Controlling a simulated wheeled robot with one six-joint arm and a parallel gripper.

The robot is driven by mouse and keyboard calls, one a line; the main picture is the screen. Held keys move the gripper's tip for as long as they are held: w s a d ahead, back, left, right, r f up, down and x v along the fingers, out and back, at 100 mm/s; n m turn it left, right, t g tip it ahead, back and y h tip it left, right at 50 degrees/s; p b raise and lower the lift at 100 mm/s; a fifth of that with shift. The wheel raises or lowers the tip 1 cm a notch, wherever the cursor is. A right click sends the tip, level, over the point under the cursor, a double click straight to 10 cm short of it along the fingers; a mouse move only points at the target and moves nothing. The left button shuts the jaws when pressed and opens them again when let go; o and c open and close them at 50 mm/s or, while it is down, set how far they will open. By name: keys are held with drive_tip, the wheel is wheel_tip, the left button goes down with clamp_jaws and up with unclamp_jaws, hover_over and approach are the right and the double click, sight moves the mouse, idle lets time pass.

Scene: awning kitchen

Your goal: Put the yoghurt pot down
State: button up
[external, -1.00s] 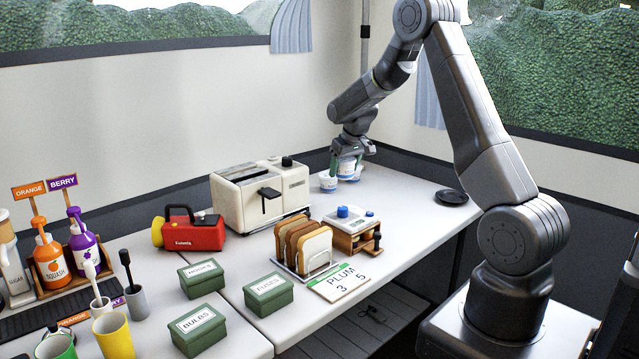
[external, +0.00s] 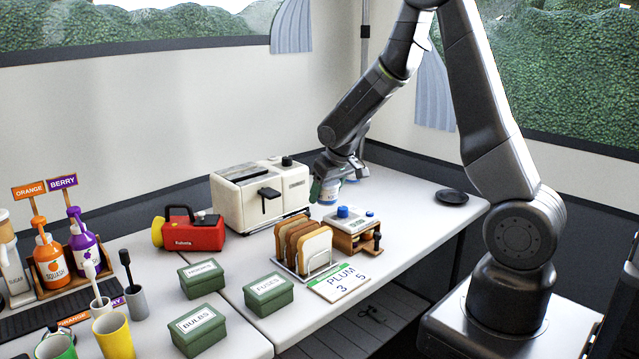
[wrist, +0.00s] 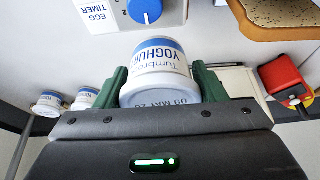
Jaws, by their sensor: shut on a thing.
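A white and blue yoghurt pot (wrist: 160,58) is between the green fingers of my gripper (wrist: 162,84), which is shut on it. Its lid, with a printed date, faces the wrist. In the external view my gripper (external: 327,184) holds the pot (external: 329,196) between the toaster and the egg timer. It looks upright, low over the table or on it; I cannot tell if its base touches. Two other yoghurt pots, a left one (wrist: 48,102) and a right one (wrist: 85,98), stand apart at the left of the wrist view.
The white toaster (external: 258,197) is close on the left of the pot. The egg timer (external: 352,222), with a blue knob (wrist: 145,10), is in front. A toast rack with bread (external: 303,247) and a red torch (external: 193,232) are nearby. The table's right part (external: 412,199) is mostly clear.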

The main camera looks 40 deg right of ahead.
drive_tip(key=w+d+m, duration=0.1)
drive_tip(key=w+d, duration=0.6)
drive_tip(key=d, duration=0.5)
drive_tip(key=w+d+m+h+p, duration=0.1)
drive_tip(key=w+d+m, duration=0.1)
drive_tip(key=w+d, duration=0.6)
drive_tip(key=w+d+m, duration=0.1)
drive_tip(key=w+d, duration=0.7)
drive_tip(key=d, duration=0.8)
drive_tip(key=shift+d+r+m+h, duration=0.15)
drive_tip(key=shift+r+m+h, duration=0.25)
drive_tip(key=shift+m+g, duration=0.3)
drive_tip(key=shift+m, duration=0.5)
drive_tip(key=d+f, duration=0.1)
drive_tip(key=d, duration=0.2)
drive_tip(key=s+d+f+b, duration=0.1)
drive_tip(key=d+f, duration=0.1)
drive_tip(key=d, duration=0.2)
drive_tip(key=d+f+b, duration=0.1)
drive_tip(key=d, duration=0.3)
drive_tip(key=shift+s+d+f, duration=0.1)
drive_tip(key=shift+s+f, duration=0.2)
drive_tip(key=shift+s, duration=0.1)
drive_tip(key=shift+h, duration=0.3)
drive_tip(key=shift+f+p, duration=0.3)
drive_tip(key=shift+f, duration=2.45)
drive_tip(key=shift+f, duration=0.1)
